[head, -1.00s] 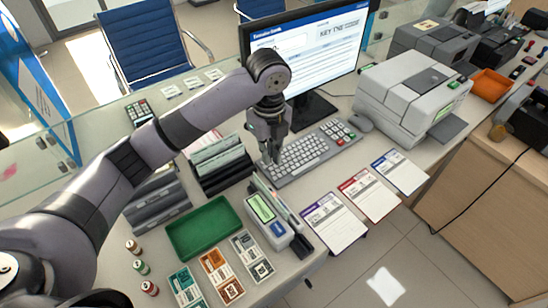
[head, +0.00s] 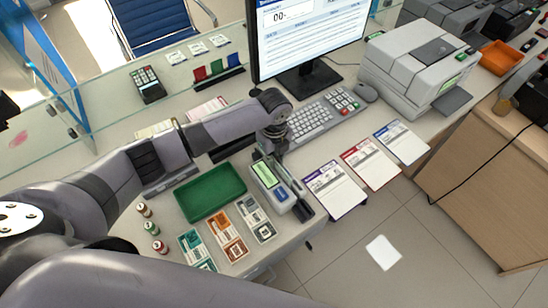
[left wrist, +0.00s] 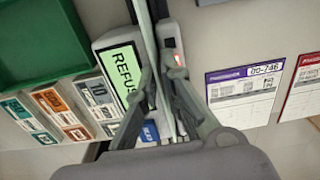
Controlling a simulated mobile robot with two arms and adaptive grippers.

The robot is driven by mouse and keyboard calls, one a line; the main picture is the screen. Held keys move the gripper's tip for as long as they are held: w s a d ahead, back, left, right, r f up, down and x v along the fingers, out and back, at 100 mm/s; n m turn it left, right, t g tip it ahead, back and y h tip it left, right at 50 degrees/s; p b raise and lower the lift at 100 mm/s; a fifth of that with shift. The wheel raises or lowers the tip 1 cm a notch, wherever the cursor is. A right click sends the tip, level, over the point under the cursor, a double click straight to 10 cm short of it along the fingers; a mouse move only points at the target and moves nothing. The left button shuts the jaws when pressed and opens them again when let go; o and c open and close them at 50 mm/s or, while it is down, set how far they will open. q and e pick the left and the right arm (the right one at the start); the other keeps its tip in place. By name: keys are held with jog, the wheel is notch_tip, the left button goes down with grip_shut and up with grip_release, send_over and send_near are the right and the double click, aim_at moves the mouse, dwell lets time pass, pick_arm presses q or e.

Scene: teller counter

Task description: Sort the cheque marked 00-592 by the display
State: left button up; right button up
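A pale green cheque (left wrist: 150,45) stands nearly edge-on in the left wrist view; its marking does not show. My left gripper (left wrist: 161,72) has a finger on each side of it and looks shut on it. The gripper also shows in the head view (head: 276,150), pointing down just above the grey reader (head: 270,183). Whether the cheque sits in the reader's slot cannot be told. The monitor (head: 310,30) shows "00-" in a box. My right gripper is not in view.
An empty green tray (head: 210,192) lies left of the reader. Colored cards (head: 226,235) lie in front. A purple-headed sheet marked 00-746 (left wrist: 245,92) and red (head: 370,162) and blue (head: 402,142) ones lie right. The keyboard (head: 312,120) is behind.

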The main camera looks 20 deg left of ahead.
pick_arm(q)
jog(key=shift+f, duration=0.2)
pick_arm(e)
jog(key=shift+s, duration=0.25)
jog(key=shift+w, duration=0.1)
pick_arm(q)
grip_shut()
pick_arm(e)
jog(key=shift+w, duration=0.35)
pick_arm(q)
jog(key=shift+r, duration=0.15)
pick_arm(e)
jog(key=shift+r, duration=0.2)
pick_arm(q)
jog(key=shift+r+p, duration=4.9)
jog(key=shift+r, duration=0.75)
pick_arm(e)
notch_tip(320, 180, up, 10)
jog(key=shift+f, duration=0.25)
pick_arm(q)
jog(key=shift+a, duration=0.1)
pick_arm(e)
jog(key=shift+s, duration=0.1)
